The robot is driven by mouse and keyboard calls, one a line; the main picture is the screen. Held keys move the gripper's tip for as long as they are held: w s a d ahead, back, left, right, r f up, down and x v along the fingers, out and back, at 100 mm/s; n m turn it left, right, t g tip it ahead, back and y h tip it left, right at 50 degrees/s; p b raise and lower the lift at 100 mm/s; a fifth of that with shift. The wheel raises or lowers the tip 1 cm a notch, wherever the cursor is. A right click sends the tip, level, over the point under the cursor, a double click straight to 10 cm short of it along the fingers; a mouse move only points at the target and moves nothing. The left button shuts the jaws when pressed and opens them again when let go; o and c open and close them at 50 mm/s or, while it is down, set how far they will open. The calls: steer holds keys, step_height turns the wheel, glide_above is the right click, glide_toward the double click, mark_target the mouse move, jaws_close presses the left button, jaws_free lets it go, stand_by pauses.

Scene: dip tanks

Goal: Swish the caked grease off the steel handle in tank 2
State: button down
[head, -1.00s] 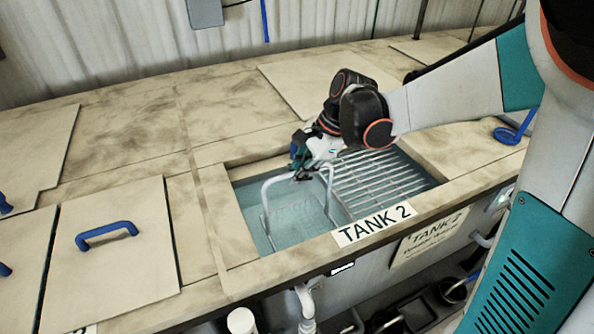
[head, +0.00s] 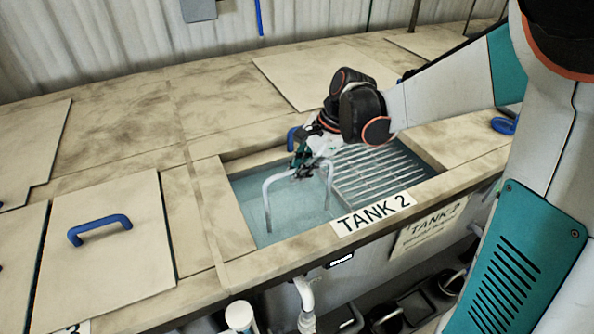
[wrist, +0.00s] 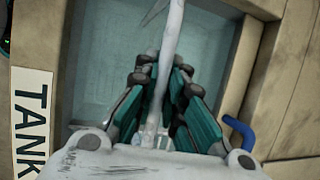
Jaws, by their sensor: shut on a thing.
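Tank 2 (head: 373,212) is open, its blue-green liquid (head: 300,220) showing on the left. My gripper (head: 301,172) is over the left part of the tank, shut on the top bar of the steel handle (head: 267,205). The handle is a bent grey U shape with its legs pointing down, and their lower ends seem to be in the liquid. In the wrist view the pale handle (wrist: 171,35) runs between my teal and grey fingers (wrist: 163,100). I cannot make out any grease on it.
A ribbed metal rack (head: 375,172) fills the right part of the tank. A closed lid (head: 110,250) with a blue handle (head: 99,229) lies to the left. Another lid panel (head: 300,78) lies behind the tank. Pipes (head: 306,300) run below the front edge.

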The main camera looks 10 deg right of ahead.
mark_target(290, 171)
steer(key=shift+w+d, duration=0.2)
steer(key=shift+d, duration=0.65)
steer(key=shift+s+a, duration=0.25)
steer(key=shift+a, duration=1)
steer(key=shift+s+a, duration=0.15)
steer(key=shift+a, duration=0.45)
steer(key=shift+s+a, duration=0.15)
steer(key=shift+a, duration=0.45)
steer(key=shift+w+d+b, duration=0.25)
steer(key=shift+d+b, duration=0.05)
steer(key=shift+d, duration=0.9)
